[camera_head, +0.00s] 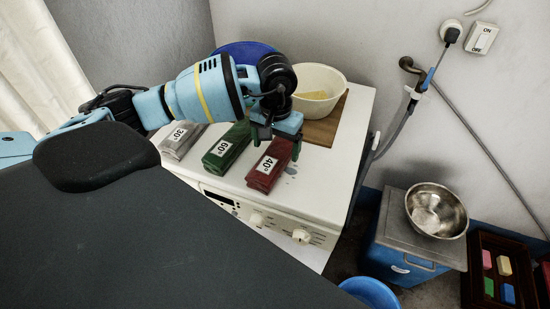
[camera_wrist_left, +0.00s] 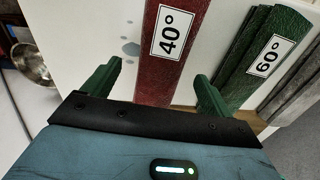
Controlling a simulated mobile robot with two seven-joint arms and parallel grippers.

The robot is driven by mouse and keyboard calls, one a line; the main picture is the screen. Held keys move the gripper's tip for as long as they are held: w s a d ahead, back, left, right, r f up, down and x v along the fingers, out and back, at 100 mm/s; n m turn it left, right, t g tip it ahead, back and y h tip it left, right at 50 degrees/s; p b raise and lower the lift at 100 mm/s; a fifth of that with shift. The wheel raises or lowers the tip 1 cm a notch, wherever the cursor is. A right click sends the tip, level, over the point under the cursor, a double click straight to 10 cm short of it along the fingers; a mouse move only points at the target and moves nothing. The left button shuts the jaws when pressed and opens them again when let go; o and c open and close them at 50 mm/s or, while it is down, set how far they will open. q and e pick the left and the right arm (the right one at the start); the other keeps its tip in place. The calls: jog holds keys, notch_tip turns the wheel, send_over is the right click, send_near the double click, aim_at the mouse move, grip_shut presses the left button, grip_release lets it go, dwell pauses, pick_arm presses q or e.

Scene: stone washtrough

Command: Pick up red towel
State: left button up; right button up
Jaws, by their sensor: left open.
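The red towel (camera_head: 267,174), a folded bundle labelled 40°, lies on the white washing machine top, rightmost of three folded towels. My left gripper (camera_head: 275,138) is over the far end of the red towel and hides part of it. In the left wrist view, the open fingers (camera_wrist_left: 156,88) are on either side of the red towel (camera_wrist_left: 173,48) in the picture. I cannot tell whether they touch it or how high they are above it. My right gripper is not in view.
The green towel (camera_head: 228,148), labelled 60°, lies close beside the red one, then a grey towel (camera_head: 181,141), labelled 30°. A cream bowl (camera_head: 318,87) on a wooden board (camera_head: 333,123) and a blue bowl (camera_head: 236,50) stand behind. A metal bowl (camera_head: 437,210) is lower right.

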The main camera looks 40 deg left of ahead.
aim_at(276, 153)
pick_arm(q)
jog(key=shift+a+f, duration=0.1)
jog(key=shift+f, duration=1.7)
jog(key=c, duration=1.2)
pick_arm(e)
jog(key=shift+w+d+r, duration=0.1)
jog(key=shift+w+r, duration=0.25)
pick_arm(q)
jog(key=shift+o, duration=0.2)
jog(key=shift+w+r, duration=0.1)
jog(key=shift+r, duration=0.05)
